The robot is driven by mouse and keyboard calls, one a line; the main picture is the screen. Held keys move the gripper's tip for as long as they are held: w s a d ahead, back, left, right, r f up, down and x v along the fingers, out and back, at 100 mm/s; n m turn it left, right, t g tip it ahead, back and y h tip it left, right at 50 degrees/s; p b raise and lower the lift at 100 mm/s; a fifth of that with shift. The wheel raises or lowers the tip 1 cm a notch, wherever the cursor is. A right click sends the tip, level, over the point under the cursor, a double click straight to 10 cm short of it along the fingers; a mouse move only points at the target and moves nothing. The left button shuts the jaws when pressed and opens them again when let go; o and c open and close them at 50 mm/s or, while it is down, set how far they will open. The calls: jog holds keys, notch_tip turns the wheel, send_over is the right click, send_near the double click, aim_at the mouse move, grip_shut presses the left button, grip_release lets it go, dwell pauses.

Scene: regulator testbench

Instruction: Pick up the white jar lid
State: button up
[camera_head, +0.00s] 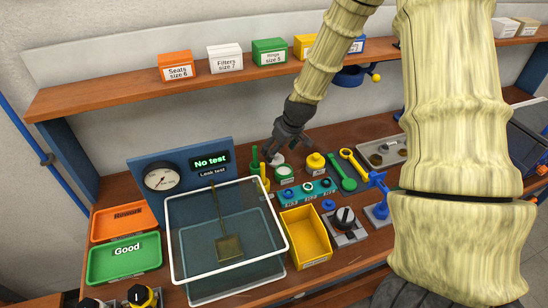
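My gripper (284,152) is dark grey and reaches down from above, close over the white lid. Its fingers look spread apart, one to the left of the lid and one toward the right. I cannot tell whether a finger touches the lid.
Green upright tools (256,163) stand just left of the lid. A clear white-rimmed tank (178,240) and yellow bin (289,214) fill the front. A shelf (120,93) runs above.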

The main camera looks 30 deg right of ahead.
aim_at(277, 155)
jog(key=shift+s+d+r, duration=0.15)
jog(key=shift+s+r, duration=0.05)
jog(key=shift+s, duration=0.3)
jog(key=shift+w+a+f+p, duration=0.2)
jog(key=shift+w+f+p, duration=0.6)
jog(key=shift+w+f, duration=0.3)
jog(key=shift+f, duration=0.25)
jog(key=shift+d+f+p, duration=0.1)
jog(key=shift+f+p, duration=0.3)
jog(key=shift+w+f, duration=0.35)
jog(key=shift+f, duration=0.25)
jog(key=shift+s, duration=0.1)
jog(key=shift+r, duration=0.1)
jog(key=shift+c, duration=0.7)
jog(key=c, duration=0.5)
